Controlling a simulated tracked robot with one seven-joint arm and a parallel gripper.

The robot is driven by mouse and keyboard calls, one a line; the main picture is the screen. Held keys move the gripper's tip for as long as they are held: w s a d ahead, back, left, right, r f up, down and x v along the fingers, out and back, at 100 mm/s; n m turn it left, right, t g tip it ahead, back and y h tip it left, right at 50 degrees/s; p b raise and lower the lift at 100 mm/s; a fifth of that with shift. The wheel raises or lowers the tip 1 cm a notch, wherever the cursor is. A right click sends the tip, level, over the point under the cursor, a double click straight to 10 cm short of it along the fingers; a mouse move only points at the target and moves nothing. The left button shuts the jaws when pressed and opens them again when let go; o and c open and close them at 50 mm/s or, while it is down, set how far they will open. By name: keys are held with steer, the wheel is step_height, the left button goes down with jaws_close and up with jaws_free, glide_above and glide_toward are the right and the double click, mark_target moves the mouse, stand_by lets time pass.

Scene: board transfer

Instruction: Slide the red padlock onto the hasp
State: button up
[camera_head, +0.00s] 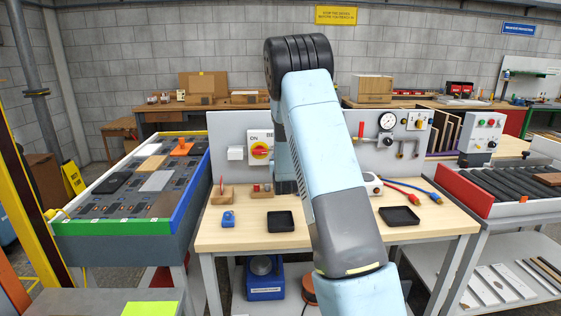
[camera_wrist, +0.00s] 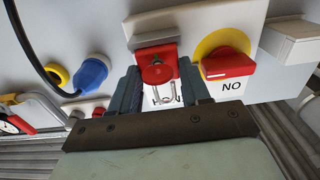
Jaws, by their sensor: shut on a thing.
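The red padlock (camera_wrist: 157,67) is between the two fingers of my gripper (camera_wrist: 158,82) in the wrist view. My gripper is shut on the padlock's body. The padlock is beside the yellow disc with the red rotary switch (camera_wrist: 228,66), in front of the panel. The switch also shows in the head view (camera_head: 260,151). A grey block (camera_wrist: 155,36) lies just above the padlock in the wrist view; I cannot tell whether it is the hasp. My arm hides the gripper and padlock in the head view.
On the wooden bench (camera_head: 340,241) are a blue padlock (camera_head: 228,219), a wooden block (camera_head: 222,194) and two black trays (camera_head: 280,221). A white box (camera_wrist: 291,40) is fixed beside the switch. Blue (camera_wrist: 91,76) and yellow connectors and a black cable are at the wrist view's left.

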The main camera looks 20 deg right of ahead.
steer(key=shift+w+d, duration=0.15)
steer(key=shift+w, duration=0.3)
steer(key=o, duration=1.1)
steer(key=shift+s, duration=0.1)
steer(key=v, duration=1.3)
steer(key=shift+s, duration=0.25)
steer(key=shift+c, duration=0.3)
